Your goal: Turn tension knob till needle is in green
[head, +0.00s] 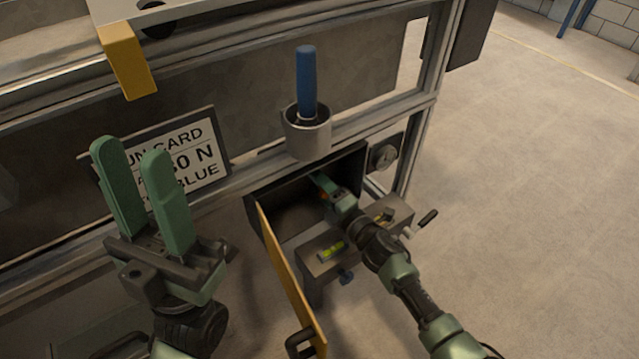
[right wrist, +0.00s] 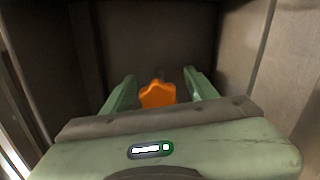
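An orange knob (right wrist: 157,95) sits inside the open dark cabinet (head: 262,200), seen in the right wrist view. My right gripper (head: 322,184) reaches into the cabinet. In the right wrist view its fingers (right wrist: 160,92) are apart, one on each side of the knob, with a gap at least on the right. A small round dial (head: 385,156) is on the frame right of the cabinet; its needle and any green zone are too small to read. My left gripper (head: 131,150) is open and empty, in front of a card.
The cabinet's yellow-edged door (head: 290,275) hangs open toward me. A metal block with a level vial (head: 331,252) and a crank handle (head: 427,218) stands below the opening. A cup with a blue-handled tool (head: 307,85) is above. The card (head: 205,155) partly reads "50 N" and "BLUE".

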